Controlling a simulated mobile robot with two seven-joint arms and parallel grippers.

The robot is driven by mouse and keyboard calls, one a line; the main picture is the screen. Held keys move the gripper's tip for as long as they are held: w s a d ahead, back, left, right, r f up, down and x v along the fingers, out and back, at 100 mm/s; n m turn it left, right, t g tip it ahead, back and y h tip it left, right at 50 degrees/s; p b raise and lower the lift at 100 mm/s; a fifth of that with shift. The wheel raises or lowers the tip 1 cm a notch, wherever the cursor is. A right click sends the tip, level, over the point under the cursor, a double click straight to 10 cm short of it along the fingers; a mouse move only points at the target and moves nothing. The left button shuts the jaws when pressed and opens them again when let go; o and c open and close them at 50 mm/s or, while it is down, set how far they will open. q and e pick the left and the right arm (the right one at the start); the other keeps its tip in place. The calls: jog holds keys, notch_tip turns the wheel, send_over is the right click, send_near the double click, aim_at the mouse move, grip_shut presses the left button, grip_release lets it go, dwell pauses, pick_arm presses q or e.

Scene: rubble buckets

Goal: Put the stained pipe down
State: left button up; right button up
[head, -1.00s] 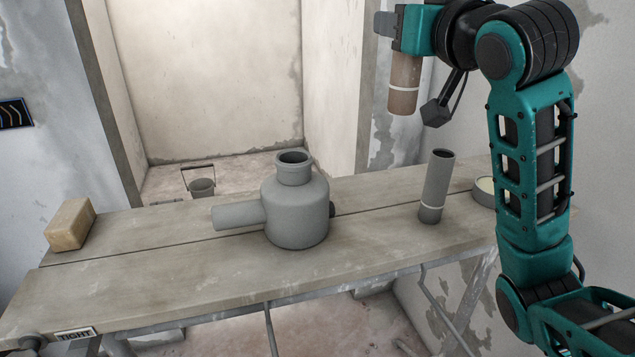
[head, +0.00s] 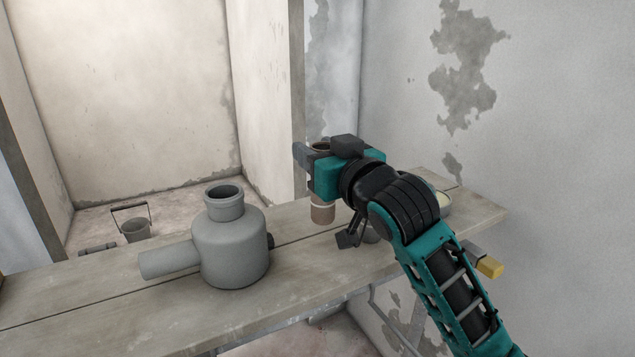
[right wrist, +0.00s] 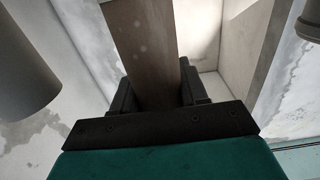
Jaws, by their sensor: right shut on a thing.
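The stained pipe (head: 322,213) is brown with a pale band and stands upright in my right gripper (head: 308,160). Its lower end shows below the gripper, low over the bench (head: 110,310); I cannot tell whether it touches the wood. In the right wrist view the two fingers are shut on the brown pipe (right wrist: 150,50). The gripper hides the pipe's middle in the head view. My left gripper is not in view.
A grey bottle-shaped fitting (head: 232,250) with a side spout stands left of the pipe. Another grey pipe (head: 370,234) is mostly hidden behind my arm. A shallow round dish (head: 443,207) sits at the bench's right end. A bucket (head: 134,230) is on the floor behind.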

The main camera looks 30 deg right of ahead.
aim_at(321, 213)
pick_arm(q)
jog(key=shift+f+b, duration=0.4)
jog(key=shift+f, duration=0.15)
pick_arm(e)
jog(key=shift+f, duration=2.4)
jog(key=shift+f, duration=0.1)
jog(key=o, duration=1.2)
jog(key=shift+c, duration=0.2)
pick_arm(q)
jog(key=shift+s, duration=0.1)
